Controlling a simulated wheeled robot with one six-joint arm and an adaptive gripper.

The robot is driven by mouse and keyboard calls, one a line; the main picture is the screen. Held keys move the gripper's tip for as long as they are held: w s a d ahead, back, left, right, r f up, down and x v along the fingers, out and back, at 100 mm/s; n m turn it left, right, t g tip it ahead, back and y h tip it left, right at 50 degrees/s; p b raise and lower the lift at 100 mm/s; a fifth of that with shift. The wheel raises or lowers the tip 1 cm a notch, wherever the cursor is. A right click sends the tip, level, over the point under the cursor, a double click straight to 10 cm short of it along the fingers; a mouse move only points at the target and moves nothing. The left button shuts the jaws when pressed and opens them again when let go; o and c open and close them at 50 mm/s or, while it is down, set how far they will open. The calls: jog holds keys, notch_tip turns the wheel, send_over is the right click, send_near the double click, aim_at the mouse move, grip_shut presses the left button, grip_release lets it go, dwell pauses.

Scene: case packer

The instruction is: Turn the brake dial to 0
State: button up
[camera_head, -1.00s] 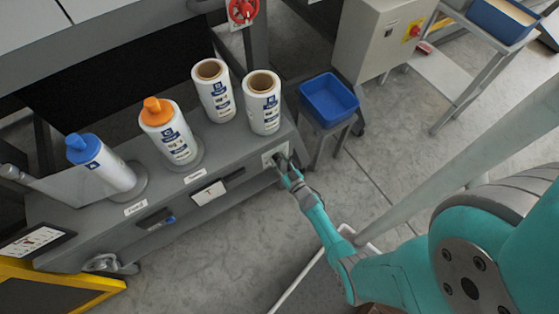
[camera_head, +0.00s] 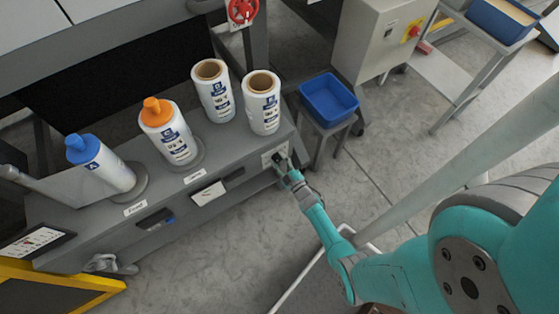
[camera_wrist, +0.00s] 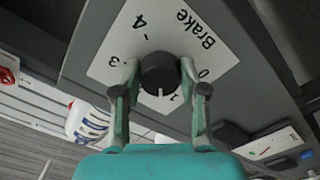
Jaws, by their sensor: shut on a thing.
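The brake dial (camera_wrist: 158,72) is a dark round knob on a white plate (camera_wrist: 110,45) printed "Brake" with 0, 1, 3 and 4 in view; a 2 is not visible. A pale mark on the knob points down in the wrist view, close to the 1 and away from the 0. My gripper (camera_wrist: 160,76) has one finger on each side of the knob and is shut on it. In the head view my gripper (camera_head: 281,162) is at the right end of the grey bench front and largely covers the dial.
White film rolls (camera_head: 213,92) and bottles with an orange cap (camera_head: 168,133) and a blue cap (camera_head: 100,163) stand on the grey bench (camera_head: 190,190). A blue bin (camera_head: 328,98) sits on a stand close right of my gripper. Floor in front is clear.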

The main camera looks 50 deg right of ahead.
jog(key=n, duration=0.4)
jog(key=shift+r+n, duration=0.1)
jog(key=shift+n, duration=0.2)
jog(key=n, duration=0.3)
jog(key=shift+n, duration=0.4)
jog(key=n, duration=0.3)
jog(key=shift+n, duration=2.1)
jog(key=o, duration=1.1)
jog(key=shift+o, duration=0.2)
